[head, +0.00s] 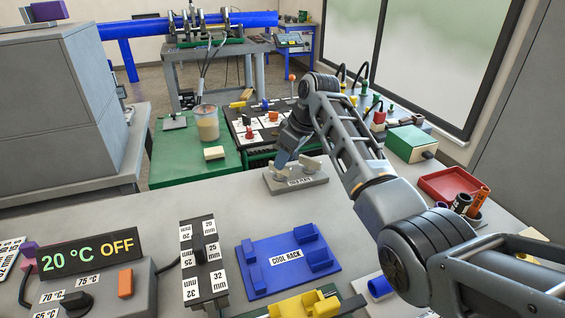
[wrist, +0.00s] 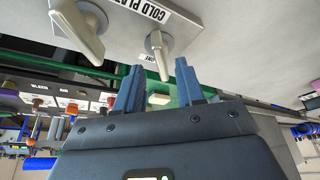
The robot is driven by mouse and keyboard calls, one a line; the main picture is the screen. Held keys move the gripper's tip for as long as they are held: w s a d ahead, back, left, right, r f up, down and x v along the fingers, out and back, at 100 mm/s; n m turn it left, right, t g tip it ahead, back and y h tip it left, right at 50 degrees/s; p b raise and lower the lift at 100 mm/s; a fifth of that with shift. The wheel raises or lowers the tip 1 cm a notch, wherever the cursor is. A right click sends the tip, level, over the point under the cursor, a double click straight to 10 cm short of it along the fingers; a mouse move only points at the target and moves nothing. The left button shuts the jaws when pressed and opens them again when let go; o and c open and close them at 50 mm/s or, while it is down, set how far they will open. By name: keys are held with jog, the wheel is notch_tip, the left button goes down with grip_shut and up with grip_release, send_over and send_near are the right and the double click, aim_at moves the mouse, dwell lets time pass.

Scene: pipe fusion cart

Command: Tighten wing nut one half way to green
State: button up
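The grey cold plate (head: 298,182) sits on the bench with two pale wing nuts on it, and it fills the top of the wrist view (wrist: 205,12). Wing nut one (wrist: 157,52), beside a small label reading ONE, has its wing pointing down the picture toward the gap between my fingers. The other wing nut (wrist: 78,30) is to its left. My gripper (wrist: 158,78) is open, its two blue-grey fingers apart, with the tips close to wing nut one; contact is not clear. In the head view my gripper (head: 281,160) is at the plate's far-left side. I see no green mark on the plate.
A blue cool rack (head: 288,262), a black size block (head: 203,258) and a heater box (head: 95,292) reading 20 °C OFF stand nearer. A red tray (head: 450,184) is at the right. A green-topped table (head: 180,150) with a beaker stands behind. The bench left of the plate is clear.

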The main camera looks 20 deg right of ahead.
jog(key=shift+x, duration=1.4)
jog(key=shift+c, duration=0.3)
jog(key=shift+a, duration=0.1)
grip_shut()
